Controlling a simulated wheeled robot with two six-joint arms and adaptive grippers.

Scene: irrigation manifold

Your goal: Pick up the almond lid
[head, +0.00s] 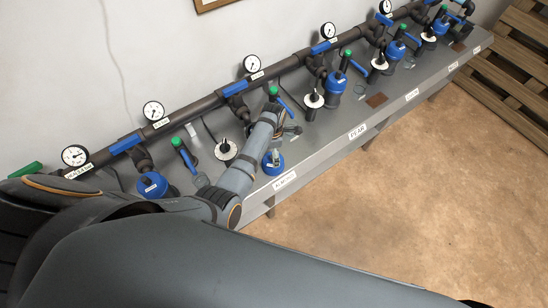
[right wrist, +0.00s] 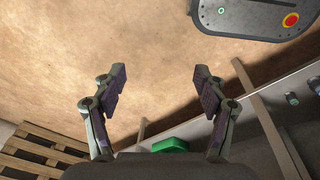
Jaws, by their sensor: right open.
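A round blue part (head: 273,168), which looks like the almond lid, is on the grey bench behind a white front label (head: 285,181) that seems to read almond. A small pale piece shows at its top; its own lettering is too small to read. My left gripper (head: 290,130) is just behind and above it, close to the valve with the green top (head: 273,91). Its fingers are small and partly merged with the fittings, so their opening is unclear. My right gripper (right wrist: 160,85) is open and empty above the brown floor, away from the blue part.
The bench (head: 325,133) carries a dark pipe with gauges, valves and other blue housings, such as one at left (head: 152,186) and one at right (head: 335,84). A green block (right wrist: 171,145) and wooden pallet (right wrist: 38,150) show in the right wrist view.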

